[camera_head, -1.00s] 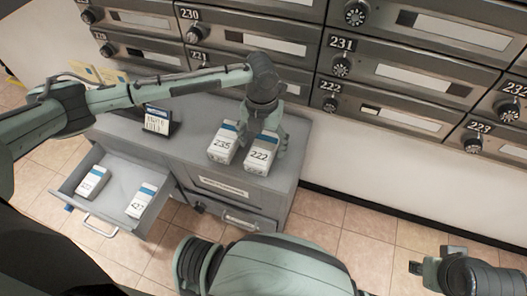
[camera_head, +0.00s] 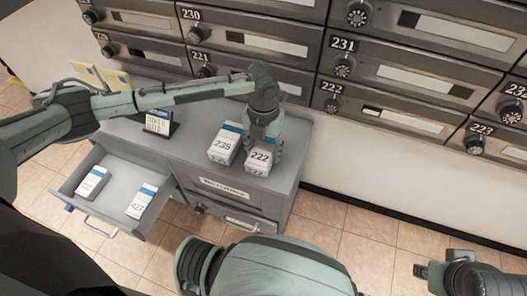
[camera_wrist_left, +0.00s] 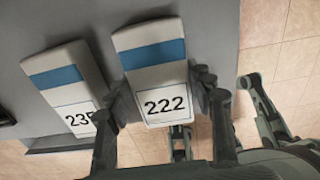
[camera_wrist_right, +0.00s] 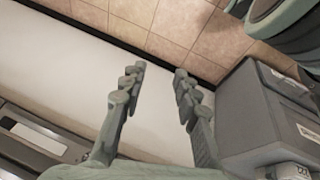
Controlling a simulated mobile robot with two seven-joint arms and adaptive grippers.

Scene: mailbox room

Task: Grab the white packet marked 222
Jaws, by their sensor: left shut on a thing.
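The white packet marked 222 (camera_head: 259,160) has a blue band and is at the front of the grey cabinet top. It also shows in the left wrist view (camera_wrist_left: 155,62). My left gripper (camera_head: 262,148) comes down over it from above. In the left wrist view its fingers are on both sides of the packet, shut on it. A similar packet marked 235 (camera_head: 223,146) is close beside it on the left. My right gripper (camera_wrist_right: 160,72) is open and empty, away from the cabinet at the right.
The grey cabinet (camera_head: 290,170) has an open drawer (camera_head: 115,205) at left holding two white packets, one marked 427 (camera_head: 140,202). A small sign (camera_head: 158,122) stands on the cabinet top. Mailboxes (camera_head: 400,75) line the wall behind. Tiled floor is clear at right.

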